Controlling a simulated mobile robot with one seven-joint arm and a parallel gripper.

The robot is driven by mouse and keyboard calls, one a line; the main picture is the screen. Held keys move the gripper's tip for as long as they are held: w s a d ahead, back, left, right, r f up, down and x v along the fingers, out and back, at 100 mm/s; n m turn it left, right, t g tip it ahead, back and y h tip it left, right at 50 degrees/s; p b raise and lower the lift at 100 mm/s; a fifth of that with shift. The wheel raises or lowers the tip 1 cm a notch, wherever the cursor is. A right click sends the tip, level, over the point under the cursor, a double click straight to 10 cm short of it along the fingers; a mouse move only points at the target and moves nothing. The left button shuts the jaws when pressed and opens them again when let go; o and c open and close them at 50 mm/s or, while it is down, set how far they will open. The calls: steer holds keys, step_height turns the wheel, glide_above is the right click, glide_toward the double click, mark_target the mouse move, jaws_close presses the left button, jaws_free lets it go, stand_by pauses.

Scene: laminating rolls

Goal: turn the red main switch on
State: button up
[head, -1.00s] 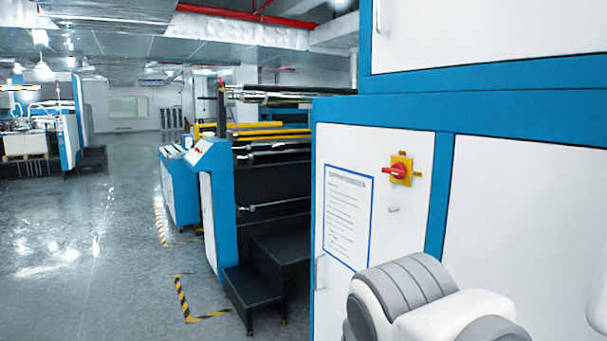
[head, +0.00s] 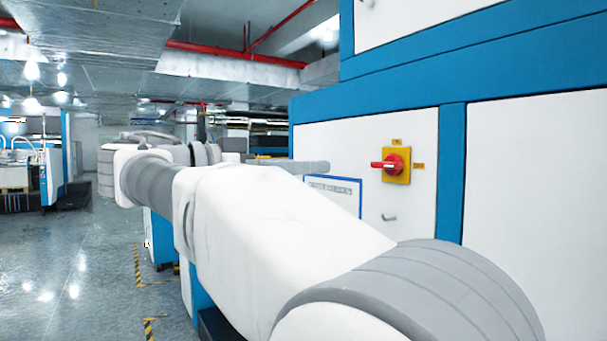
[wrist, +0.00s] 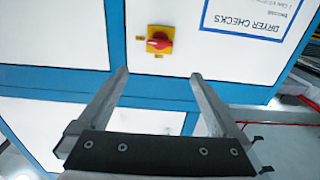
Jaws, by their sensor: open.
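The red main switch (head: 391,164) is a red rotary knob on a square yellow plate, on a white cabinet door. Its grip looks roughly level, with small yellow labels above and to the right of the plate. In the wrist view, which is turned about upside down, the switch (wrist: 159,41) sits beyond the fingertips, roughly centred between them. My gripper (wrist: 160,74) is open and empty, apart from the switch.
A blue-framed notice (head: 335,192) headed "DRYER CHECKS" hangs left of the switch, partly hidden by my arm. A small handle (head: 389,218) sticks out below the switch. Blue cabinet frames (head: 451,170) surround the door. Open floor (head: 70,270) lies to the left.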

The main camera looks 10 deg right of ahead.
mark_target(381, 163)
steer(key=b+x, duration=0.1)
steer(key=x, duration=1.6)
steer(key=shift+w+d+r, duration=0.1)
steer(key=c, duration=1.2)
